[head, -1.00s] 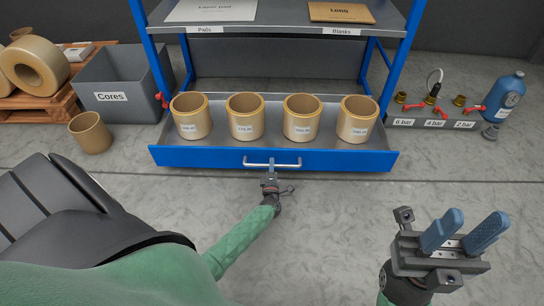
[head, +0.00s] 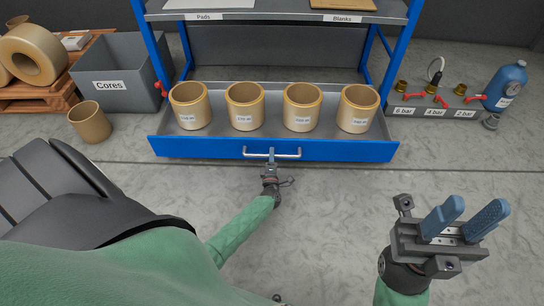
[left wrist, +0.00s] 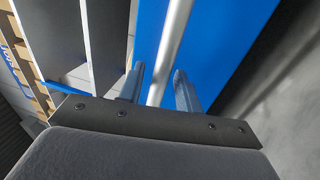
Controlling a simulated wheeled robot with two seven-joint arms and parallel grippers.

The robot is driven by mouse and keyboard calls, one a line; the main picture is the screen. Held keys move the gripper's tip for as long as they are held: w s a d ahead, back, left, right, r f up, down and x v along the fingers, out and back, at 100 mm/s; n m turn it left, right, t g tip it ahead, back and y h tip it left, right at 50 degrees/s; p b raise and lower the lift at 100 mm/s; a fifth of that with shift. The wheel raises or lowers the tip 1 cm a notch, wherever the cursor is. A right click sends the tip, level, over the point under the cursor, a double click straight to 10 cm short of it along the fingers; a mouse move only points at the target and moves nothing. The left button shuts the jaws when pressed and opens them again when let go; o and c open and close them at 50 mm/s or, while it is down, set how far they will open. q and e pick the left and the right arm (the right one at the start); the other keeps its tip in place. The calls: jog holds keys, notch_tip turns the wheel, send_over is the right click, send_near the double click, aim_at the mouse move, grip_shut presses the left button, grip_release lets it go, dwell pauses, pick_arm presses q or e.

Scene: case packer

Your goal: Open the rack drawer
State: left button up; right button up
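The blue rack drawer (head: 205,149) stands pulled out from the rack, with several tan rings (head: 245,106) inside it. Its silver bar handle (head: 288,156) is on the front. My left gripper (head: 270,168) is at the middle of the handle. In the left wrist view, the bar (left wrist: 172,40) passes between the two fingers of my left gripper (left wrist: 159,88), with blue drawer front showing on both sides, so the fingers look open around it. My right gripper (head: 463,221) is open and empty at the right, away from the rack.
A grey Cores bin (head: 115,82) stands left of the rack, with a loose tan ring (head: 90,122) on the floor. A valve block (head: 434,107) and blue bottle (head: 505,86) are at the right. The floor before the drawer is clear apart from my arm.

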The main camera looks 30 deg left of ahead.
pick_arm(q)
jog(key=p+v, duration=0.1)
jog(key=v, duration=0.6)
jog(key=shift+s+d+p, duration=0.2)
jog(key=shift+s+p, duration=0.15)
jog(key=shift+f, duration=0.1)
